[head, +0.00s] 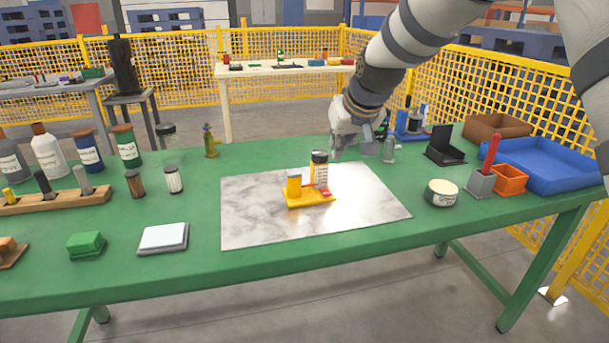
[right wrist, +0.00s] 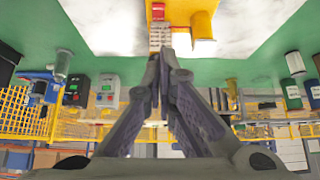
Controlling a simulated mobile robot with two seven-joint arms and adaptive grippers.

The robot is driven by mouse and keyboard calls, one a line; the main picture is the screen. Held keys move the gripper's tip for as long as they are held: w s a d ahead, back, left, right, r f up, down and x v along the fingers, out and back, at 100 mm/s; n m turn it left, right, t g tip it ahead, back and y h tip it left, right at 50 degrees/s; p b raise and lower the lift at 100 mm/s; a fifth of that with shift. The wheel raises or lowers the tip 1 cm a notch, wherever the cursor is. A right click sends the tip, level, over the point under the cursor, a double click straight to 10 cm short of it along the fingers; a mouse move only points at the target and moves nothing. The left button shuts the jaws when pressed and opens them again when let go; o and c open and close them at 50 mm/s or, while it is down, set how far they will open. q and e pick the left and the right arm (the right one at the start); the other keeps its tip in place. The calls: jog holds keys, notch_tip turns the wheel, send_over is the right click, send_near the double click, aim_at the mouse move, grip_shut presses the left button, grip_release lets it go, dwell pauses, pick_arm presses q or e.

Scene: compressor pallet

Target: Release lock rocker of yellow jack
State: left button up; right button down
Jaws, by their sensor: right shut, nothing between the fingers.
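The yellow jack (head: 308,196) stands on a marble-patterned board (head: 250,222) in the middle of the green table. Its small red rocker (head: 326,192) is at the base's right side. In the right wrist view, the jack (right wrist: 203,20) and a red part (right wrist: 158,12) show at the top edge, partly cut off. My left gripper is out of view.
A clear bottle (head: 388,150) is just right of the right gripper. A round white tin (head: 442,193), a black stand (head: 444,150) and a blue tray (head: 545,165) are farther right. Bottles and a wooden block line the left. The front of the board is clear.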

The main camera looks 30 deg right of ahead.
jog(key=b, duration=0.2)
send_near(324, 189)
jog(key=w, duration=0.2)
jog(key=shift+w+d+f, duration=0.15)
jog(key=shift+w+d, duration=0.15)
jog(key=shift+w, duration=0.1)
jog(key=shift+f, duration=1)
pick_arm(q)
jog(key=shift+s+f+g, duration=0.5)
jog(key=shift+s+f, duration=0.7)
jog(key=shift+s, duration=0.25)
pick_arm(e)
jog(key=shift+s+f, duration=0.15)
jog(key=shift+f, duration=0.55)
